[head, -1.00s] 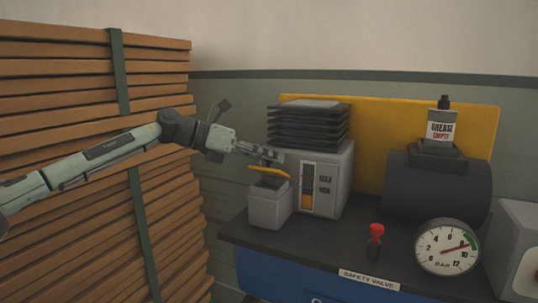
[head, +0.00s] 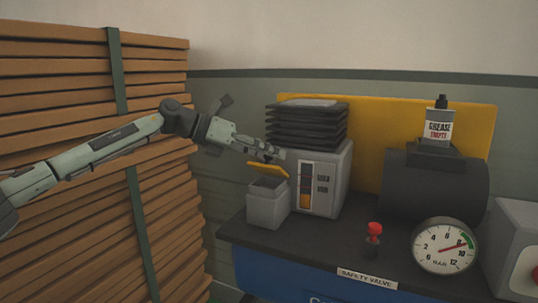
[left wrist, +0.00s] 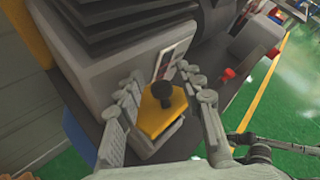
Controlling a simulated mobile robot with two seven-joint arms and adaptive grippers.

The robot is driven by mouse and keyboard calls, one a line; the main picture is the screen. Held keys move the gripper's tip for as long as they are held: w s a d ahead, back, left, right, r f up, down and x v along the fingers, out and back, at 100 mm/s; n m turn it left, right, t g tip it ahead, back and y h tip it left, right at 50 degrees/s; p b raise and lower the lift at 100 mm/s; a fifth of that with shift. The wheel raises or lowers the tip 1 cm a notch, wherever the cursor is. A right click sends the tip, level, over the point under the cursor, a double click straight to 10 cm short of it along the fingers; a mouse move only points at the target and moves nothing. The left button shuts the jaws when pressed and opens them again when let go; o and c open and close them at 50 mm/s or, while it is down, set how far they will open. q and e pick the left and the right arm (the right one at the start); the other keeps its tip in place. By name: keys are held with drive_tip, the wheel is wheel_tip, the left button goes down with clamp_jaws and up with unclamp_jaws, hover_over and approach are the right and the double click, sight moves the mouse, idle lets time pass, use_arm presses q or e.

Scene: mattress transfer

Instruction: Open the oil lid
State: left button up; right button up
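The oil lid (head: 267,170) is a yellow plate. It stands tilted over a small grey box (head: 267,205), with the box's dark opening showing below it. In the left wrist view the lid (left wrist: 158,122) has a black knob (left wrist: 163,93) on it. My left gripper (head: 270,156) is just above the lid at the front of the grey machine. In the left wrist view its fingers (left wrist: 160,88) are spread on either side of the lid and knob, with nothing clamped between them. I cannot tell whether a finger touches the lid.
The grey machine (head: 335,180) with black fins on top stands right behind the box. A red valve knob (head: 375,229), a gauge (head: 445,245) and a dark tank (head: 440,185) with a grease can (head: 438,127) are to the right. Stacked wooden slats (head: 70,200) fill the left.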

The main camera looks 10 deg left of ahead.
use_arm(q)
drive_tip(key=v, duration=1.2)
drive_tip(key=shift+r, duration=0.1)
drive_tip(key=shift+c, duration=0.3)
